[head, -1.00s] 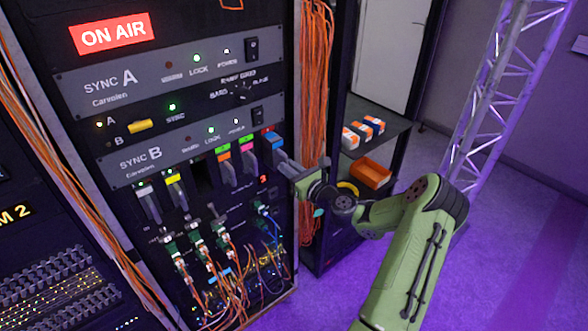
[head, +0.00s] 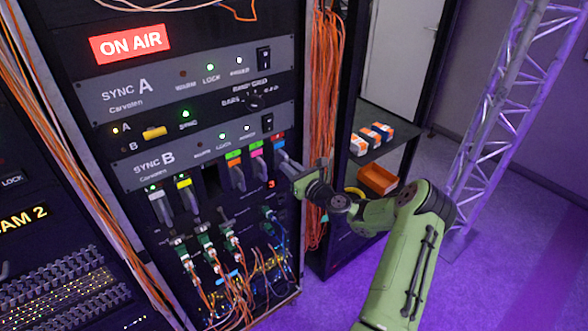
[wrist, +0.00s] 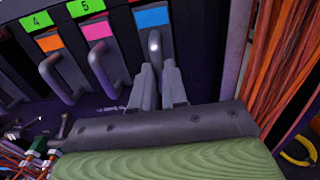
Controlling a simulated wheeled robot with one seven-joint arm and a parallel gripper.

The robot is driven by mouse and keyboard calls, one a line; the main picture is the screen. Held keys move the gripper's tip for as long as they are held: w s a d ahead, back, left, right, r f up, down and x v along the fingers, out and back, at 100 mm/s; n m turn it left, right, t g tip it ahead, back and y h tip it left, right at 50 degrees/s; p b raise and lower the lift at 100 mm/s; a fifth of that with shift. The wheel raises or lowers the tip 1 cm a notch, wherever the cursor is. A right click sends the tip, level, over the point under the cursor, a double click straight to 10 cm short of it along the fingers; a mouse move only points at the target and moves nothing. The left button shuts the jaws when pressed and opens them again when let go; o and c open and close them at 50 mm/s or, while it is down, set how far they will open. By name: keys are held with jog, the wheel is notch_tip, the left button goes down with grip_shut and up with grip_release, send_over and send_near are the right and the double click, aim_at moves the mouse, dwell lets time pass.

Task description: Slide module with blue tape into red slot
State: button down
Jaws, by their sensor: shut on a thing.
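The module with blue tape (head: 279,144) is in the right-hand slot of the module row, under a small red label (head: 278,134). Its face looks about level with its neighbours, but I cannot tell if it is fully seated. The blue tape also shows at the top of the wrist view (wrist: 152,17). My gripper (head: 284,160) reaches in from the right and is shut on the module's grey handle (wrist: 155,44). The two fingers (wrist: 159,72) cover the handle's lower part and the module's lower face.
Modules with pink tape (head: 257,152) and orange tape (head: 234,162) stand close on the left. An empty dark slot (head: 211,179) lies beyond them. Orange cables (head: 324,75) hang at the right edge of the rack. Plugged cables (head: 205,252) crowd below.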

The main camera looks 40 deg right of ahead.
jog(key=shift+w+r, duration=0.1)
jog(key=shift+w, duration=0.4)
jog(key=c, duration=1.1)
grip_release()
jog(key=shift+w, duration=0.1)
jog(key=s, duration=1.6)
jog(key=shift+d, duration=0.2)
jog(key=shift+w, duration=0.1)
